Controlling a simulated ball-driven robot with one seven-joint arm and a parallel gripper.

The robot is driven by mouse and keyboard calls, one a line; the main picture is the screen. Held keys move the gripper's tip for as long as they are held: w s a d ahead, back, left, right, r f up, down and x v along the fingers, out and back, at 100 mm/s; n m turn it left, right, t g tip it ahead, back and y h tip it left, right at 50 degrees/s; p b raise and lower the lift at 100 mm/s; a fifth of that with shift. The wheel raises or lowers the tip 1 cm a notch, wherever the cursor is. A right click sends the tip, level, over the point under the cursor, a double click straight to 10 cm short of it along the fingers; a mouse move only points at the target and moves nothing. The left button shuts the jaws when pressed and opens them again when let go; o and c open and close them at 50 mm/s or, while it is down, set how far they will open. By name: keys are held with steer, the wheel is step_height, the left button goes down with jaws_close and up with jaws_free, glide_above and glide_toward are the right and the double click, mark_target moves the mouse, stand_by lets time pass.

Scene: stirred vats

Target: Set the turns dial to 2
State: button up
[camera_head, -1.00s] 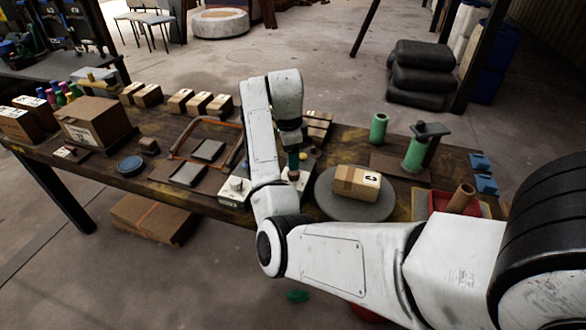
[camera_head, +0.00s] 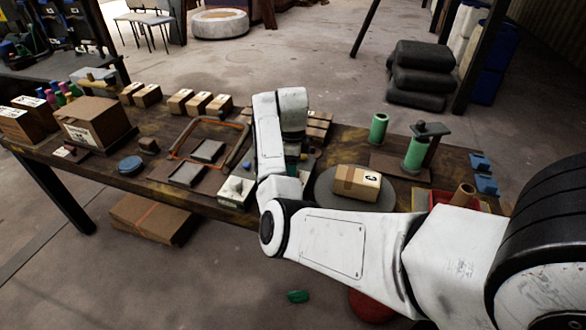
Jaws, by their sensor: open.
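A small white box (camera_head: 236,191) with a knob on top stands at the table's front edge, just left of my arm. I cannot read any marks or setting on it. A second white box, seen earlier beneath my gripper, is now mostly hidden behind my wrist, so I cannot tell which box carries the turns dial. My gripper (camera_head: 292,168) points down over the table, right of the visible white box. It is open, but its fingertips are largely hidden by my own arm links.
A round grey plate (camera_head: 325,205) with a cardboard box (camera_head: 357,183) lies close right of my wrist. Green cylinders (camera_head: 378,128) stand further right. An orange-edged frame (camera_head: 184,143) and dark trays lie left. Small cartons (camera_head: 199,102) line the back edge.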

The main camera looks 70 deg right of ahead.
steer(key=shift+f, duration=0.6)
steer(key=c, duration=1.1)
steer(key=shift+o, duration=0.2)
steer(key=shift+r+p, duration=0.1)
steer(key=shift+p, duration=0.2)
steer(key=n+p, duration=0.2)
steer(key=n, duration=0.1)
steer(key=shift+r, duration=0.15)
steer(key=n+p, duration=0.3)
steer(key=n, duration=0.2)
steer(key=shift+n+p, duration=0.3)
steer(key=shift+p, duration=0.1)
steer(key=shift+f+n, duration=0.2)
steer(key=shift+n, duration=0.1)
